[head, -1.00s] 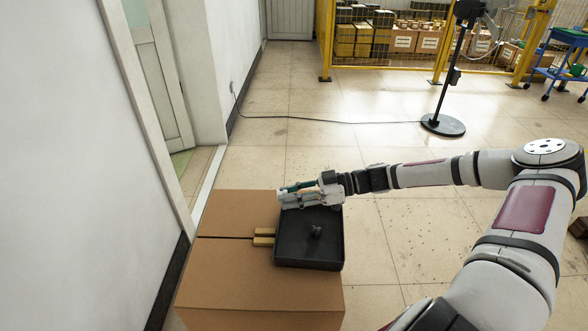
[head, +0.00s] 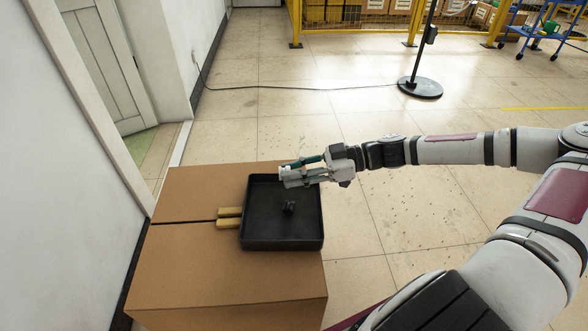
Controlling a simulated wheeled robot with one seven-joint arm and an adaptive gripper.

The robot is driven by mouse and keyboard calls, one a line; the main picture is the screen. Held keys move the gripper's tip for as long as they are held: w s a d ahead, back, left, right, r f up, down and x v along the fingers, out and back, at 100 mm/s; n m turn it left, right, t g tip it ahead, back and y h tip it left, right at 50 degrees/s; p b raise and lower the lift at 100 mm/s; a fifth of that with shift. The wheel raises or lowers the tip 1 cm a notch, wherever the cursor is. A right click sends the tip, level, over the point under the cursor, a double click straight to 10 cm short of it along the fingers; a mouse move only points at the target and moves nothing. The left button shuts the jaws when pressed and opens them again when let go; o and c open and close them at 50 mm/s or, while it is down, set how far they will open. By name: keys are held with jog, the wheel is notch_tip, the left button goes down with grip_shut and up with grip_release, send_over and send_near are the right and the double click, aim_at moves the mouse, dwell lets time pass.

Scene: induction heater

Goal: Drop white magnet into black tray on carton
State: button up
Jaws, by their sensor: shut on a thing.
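The black tray (head: 262,238) lies on top of the brown carton (head: 185,273), near its right side. A small dark object (head: 290,208) sits inside the tray, right of its middle. My gripper (head: 286,174) reaches in from the right over the tray's far edge. It is shut on a small white thing (head: 283,173) at its fingertips, which I take to be the white magnet. The fingers hide part of it. I cannot tell how high it is above the tray.
Two yellowish bars (head: 229,218) stick out at the tray's left side on the carton. A wall and a door (head: 100,55) stand at the left. A black stand base (head: 420,87) and yellow fence (head: 370,22) are further back.

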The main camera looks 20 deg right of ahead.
jog(key=shift+f+b, duration=1.1)
jog(key=shift+f, duration=0.65)
jog(key=o, duration=0.9)
jog(key=v, duration=1.2)
jog(key=shift+a, duration=0.15)
